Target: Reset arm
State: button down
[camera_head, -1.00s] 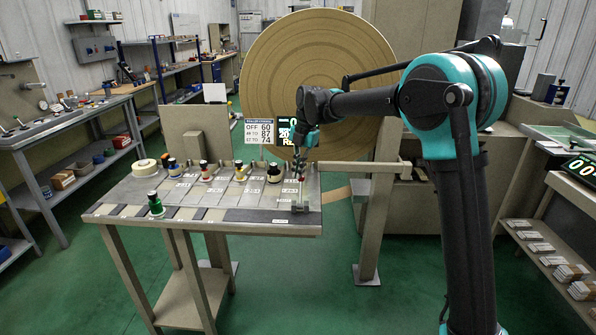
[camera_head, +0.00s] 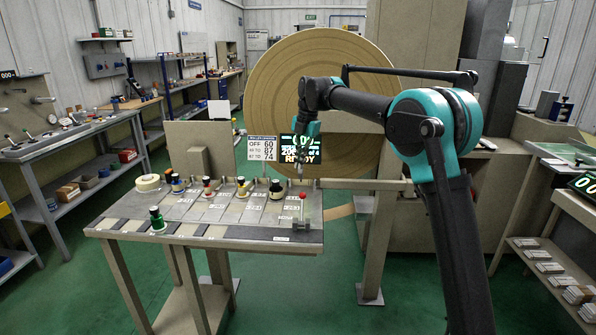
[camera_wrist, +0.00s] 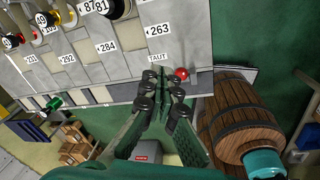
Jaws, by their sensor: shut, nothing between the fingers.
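My gripper (camera_head: 303,165) is shut and empty above the right end of the table. A small lever with a red ball knob (camera_head: 303,196) stands upright just below it, apart from the fingers. In the wrist view my fingertips (camera_wrist: 161,82) are close together, and the red knob (camera_wrist: 182,73) shows just beyond and right of them, beside a "TAUT" label (camera_wrist: 158,57). My arm reaches in from the right with its elbow bent.
The grey table (camera_head: 262,233) carries several coloured spools, a green one (camera_head: 157,219) and a tape roll (camera_head: 148,183). A large round brown disc (camera_head: 350,95) and a display (camera_head: 300,150) stand behind. Shelves (camera_head: 560,270) are at right.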

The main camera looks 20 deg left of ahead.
jog(key=shift+w+r, duration=0.1)
jog(key=s+d+f+m+t, duration=0.1)
jog(key=s+d+f+m, duration=0.2)
jog(key=d+m, duration=0.5)
jog(key=s+d+f+m+t, duration=0.1)
jog(key=s+d+f+m, duration=0.15)
jog(key=d, duration=0.85)
jog(key=s+d+f+m+t, duration=0.1)
jog(key=s+d+f+m, duration=0.15)
jog(key=d+m, duration=0.6)
jog(key=s+d+f+m+t+h, duration=0.1)
jog(key=s+d+f+m, duration=0.6)
jog(key=s+d, duration=0.2)
jog(key=s+d+f+m, duration=0.7)
jog(key=s+d, duration=0.3)
jog(key=s, duration=0.3)
jog(key=shift+s+f+t+h, duration=0.15)
jog(key=shift+f+t+h, duration=0.25)
jog(key=shift+f, duration=0.05)
